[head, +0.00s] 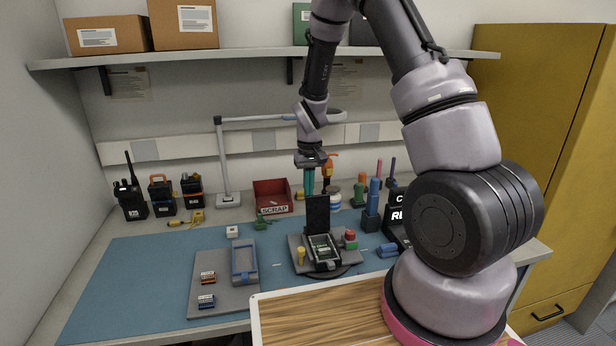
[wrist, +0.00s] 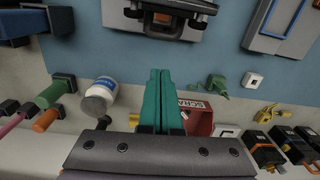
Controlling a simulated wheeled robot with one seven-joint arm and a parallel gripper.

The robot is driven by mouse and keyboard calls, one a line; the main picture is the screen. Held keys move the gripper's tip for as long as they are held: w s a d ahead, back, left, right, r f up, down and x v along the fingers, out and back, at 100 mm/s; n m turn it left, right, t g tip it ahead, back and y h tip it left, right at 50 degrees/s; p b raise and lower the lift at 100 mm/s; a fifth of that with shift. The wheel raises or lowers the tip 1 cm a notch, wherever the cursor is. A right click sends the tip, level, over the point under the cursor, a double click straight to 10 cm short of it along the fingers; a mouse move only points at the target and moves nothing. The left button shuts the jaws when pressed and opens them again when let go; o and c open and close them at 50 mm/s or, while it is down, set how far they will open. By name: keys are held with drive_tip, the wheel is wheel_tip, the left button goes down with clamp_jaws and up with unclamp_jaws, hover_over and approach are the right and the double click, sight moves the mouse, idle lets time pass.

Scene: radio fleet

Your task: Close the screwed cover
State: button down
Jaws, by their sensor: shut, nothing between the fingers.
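In the wrist view the device (wrist: 166,22) is partly cut off at the top edge. My gripper (head: 309,192) hangs above and behind the cover, with its teal fingers pointing down. It is shut and empty, apart from the cover. In the wrist view the fingers of my gripper (wrist: 160,72) lie together. I cannot make out the screws.
A grey tray (head: 218,297) lies left. A red scrap bin (head: 272,195), a white jar (wrist: 101,93) and several coloured tools stand behind. The mat's left part is clear.

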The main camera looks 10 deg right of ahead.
sight(316, 212)
drive_tip(key=shift+s+d+r, duration=0.1)
drive_tip(key=shift+s+r, duration=0.35)
drive_tip(key=shift+s, duration=0.4)
drive_tip(key=shift+s+d+r, duration=0.1)
drive_tip(key=shift+s+r, duration=0.3)
drive_tip(key=shift+s, duration=0.45)
drive_tip(key=shift+s, duration=0.15)
drive_tip(key=shift+s+r, duration=0.15)
drive_tip(key=shift+s, duration=0.05)
